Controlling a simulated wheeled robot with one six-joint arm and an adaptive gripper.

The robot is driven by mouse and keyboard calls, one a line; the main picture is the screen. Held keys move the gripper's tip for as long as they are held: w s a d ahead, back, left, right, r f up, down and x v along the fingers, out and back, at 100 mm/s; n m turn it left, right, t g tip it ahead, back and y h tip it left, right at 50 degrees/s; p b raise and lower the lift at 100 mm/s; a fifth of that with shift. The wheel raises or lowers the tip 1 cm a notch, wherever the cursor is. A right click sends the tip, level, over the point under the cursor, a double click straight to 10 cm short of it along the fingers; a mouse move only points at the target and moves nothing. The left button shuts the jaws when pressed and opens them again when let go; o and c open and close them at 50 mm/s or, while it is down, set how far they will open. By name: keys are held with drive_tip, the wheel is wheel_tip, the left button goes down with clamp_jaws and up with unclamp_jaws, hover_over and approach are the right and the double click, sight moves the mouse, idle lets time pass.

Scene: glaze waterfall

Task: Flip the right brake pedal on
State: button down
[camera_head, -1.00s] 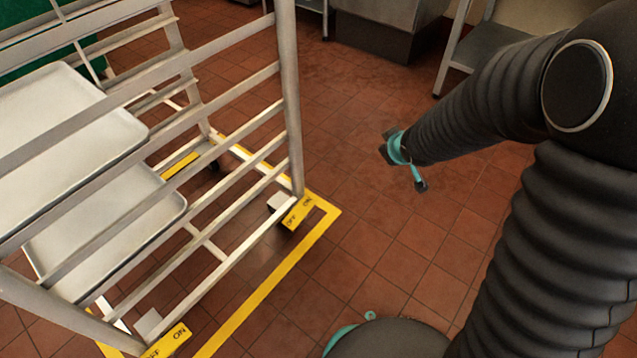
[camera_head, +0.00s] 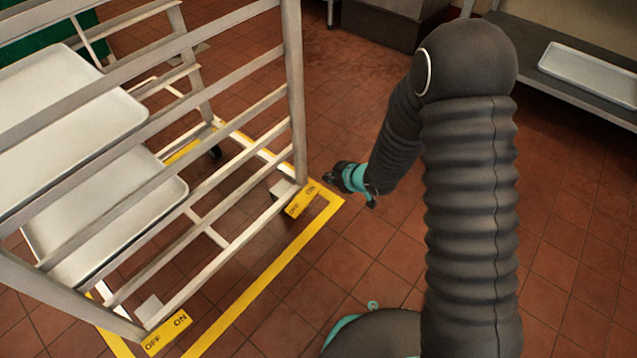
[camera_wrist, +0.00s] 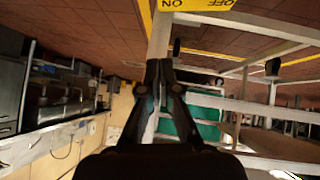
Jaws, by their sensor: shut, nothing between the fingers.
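The right brake pedal (camera_head: 303,199) is a yellow plate marked OFF and ON at the foot of the rack's right post. It also shows upside down at the top of the wrist view (camera_wrist: 205,5). I cannot tell which end is pressed down. My gripper (camera_head: 330,178) is shut and empty, just right of the pedal's ON end and apart from it. Its closed fingers (camera_wrist: 160,70) point forward in the wrist view, with the pedal beyond their tips. The other yellow pedal (camera_head: 167,333) sits at the rack's near corner.
The metal rack (camera_head: 297,90) holds white trays (camera_head: 110,215) on the left. A yellow floor outline (camera_head: 265,277) runs around its foot. Red tile floor is clear to the right of the rack. A shelf with a tray (camera_head: 590,72) stands at the far right.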

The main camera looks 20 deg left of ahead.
drive_tip(key=b, duration=0.2)
hover_over(316, 189)
drive_tip(key=f, duration=0.7)
drive_tip(key=shift+s+a+f, duration=0.15)
drive_tip(key=shift+s+a, duration=0.05)
drive_tip(key=shift+s, duration=0.05)
drive_tip(key=shift+w+d+f, duration=0.1)
drive_tip(key=shift+f, duration=0.5)
drive_tip(key=shift+w+d+f, duration=0.1)
drive_tip(key=shift+f, duration=0.5)
drive_tip(key=shift+w+f, duration=0.1)
drive_tip(key=shift+f, duration=0.5)
